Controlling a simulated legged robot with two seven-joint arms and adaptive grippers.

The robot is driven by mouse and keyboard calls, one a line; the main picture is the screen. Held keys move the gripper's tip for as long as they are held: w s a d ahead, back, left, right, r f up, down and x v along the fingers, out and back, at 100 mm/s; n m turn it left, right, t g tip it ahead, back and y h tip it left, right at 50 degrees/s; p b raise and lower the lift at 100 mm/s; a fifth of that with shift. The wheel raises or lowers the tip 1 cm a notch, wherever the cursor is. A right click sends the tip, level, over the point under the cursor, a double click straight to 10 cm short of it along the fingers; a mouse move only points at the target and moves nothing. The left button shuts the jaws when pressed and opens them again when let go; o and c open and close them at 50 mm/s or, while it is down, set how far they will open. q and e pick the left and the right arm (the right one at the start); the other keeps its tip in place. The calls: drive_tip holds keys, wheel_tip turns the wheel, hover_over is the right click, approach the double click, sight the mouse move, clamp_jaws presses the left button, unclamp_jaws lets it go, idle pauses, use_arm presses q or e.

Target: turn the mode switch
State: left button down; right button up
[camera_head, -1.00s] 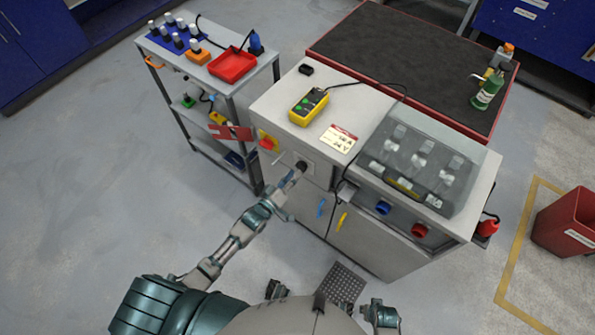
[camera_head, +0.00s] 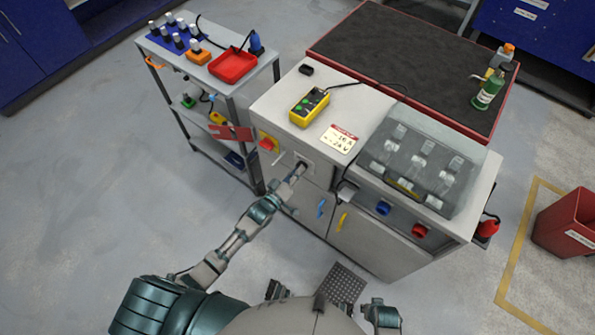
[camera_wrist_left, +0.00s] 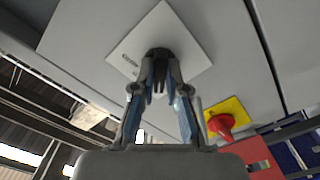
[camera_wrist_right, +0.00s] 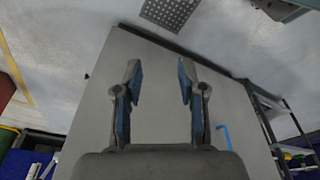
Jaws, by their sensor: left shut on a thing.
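The mode switch is a dark knob (camera_wrist_left: 158,52) on a square white plate (camera_wrist_left: 187,47) on the grey cabinet's front. The plate shows beside my gripper in the head view (camera_head: 309,165). My left gripper (camera_head: 298,172) is at the plate, with its fingers closed around the knob in the left wrist view (camera_wrist_left: 160,66). The fingers and the viewing angle hide most of the knob, so its pointing direction cannot be read. My right gripper (camera_wrist_right: 158,80) is open and empty, away from the switch and facing the cabinet's grey side.
A red handle on a yellow plate (camera_head: 268,144) sits left of the switch. Blue (camera_head: 321,208) and yellow (camera_head: 342,220) door handles are below right. A yellow pendant (camera_head: 309,107) and a card (camera_head: 337,140) lie on top. A trolley (camera_head: 213,62) stands left.

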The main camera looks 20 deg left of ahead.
use_arm(q)
drive_tip(key=c, duration=1.2)
unclamp_jaws()
drive_tip(key=shift+a, duration=0.1)
use_arm(e)
drive_tip(key=shift+s+f, duration=0.25)
drive_tip(key=shift+f, duration=0.4)
use_arm(q)
drive_tip(key=v, duration=1.2)
